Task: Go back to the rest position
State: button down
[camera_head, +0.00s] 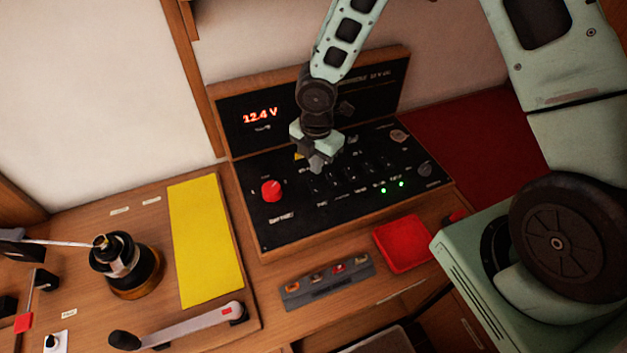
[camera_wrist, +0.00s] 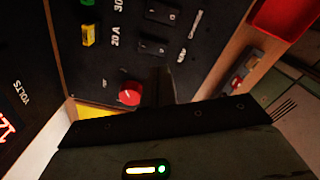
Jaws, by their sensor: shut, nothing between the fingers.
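My gripper (camera_head: 317,162) hangs from my pale green arm in the head view, over the middle of the black control panel (camera_head: 262,229). It is shut with nothing between its fingers. Whether its tips touch the panel cannot be told. The wrist view looks across the panel (camera_wrist: 95,60) past the dark body of my gripper (camera_wrist: 170,88). A red knob (camera_head: 271,190) is on the panel's left part; it also shows in the wrist view (camera_wrist: 129,94). The arm hides part of the upright display board, whose readout (camera_head: 260,116) glows 12.4 V.
On the wooden desk are a yellow sheet (camera_head: 205,240), a black and silver winch (camera_head: 125,262) and a lever handle (camera_head: 180,326). A wall stands behind.

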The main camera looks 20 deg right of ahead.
dwell(0.4)
jog(key=s+a+r+m+b, duration=0.2)
jog(key=s+r+m+b, duration=0.1)
jog(key=s, duration=0.4)
jog(key=s+a+r+m+b, duration=0.2)
jog(key=s+r+m+b, duration=0.1)
jog(key=s+m+b, duration=0.2)
jog(key=s+a+r+m+b, duration=0.2)
jog(key=s+r+m+b, duration=0.2)
jog(key=s+m, duration=0.4)
jog(key=s, duration=0.3)
jog(key=shift+a+y, duration=0.15)
jog(key=shift+y, duration=0.15)
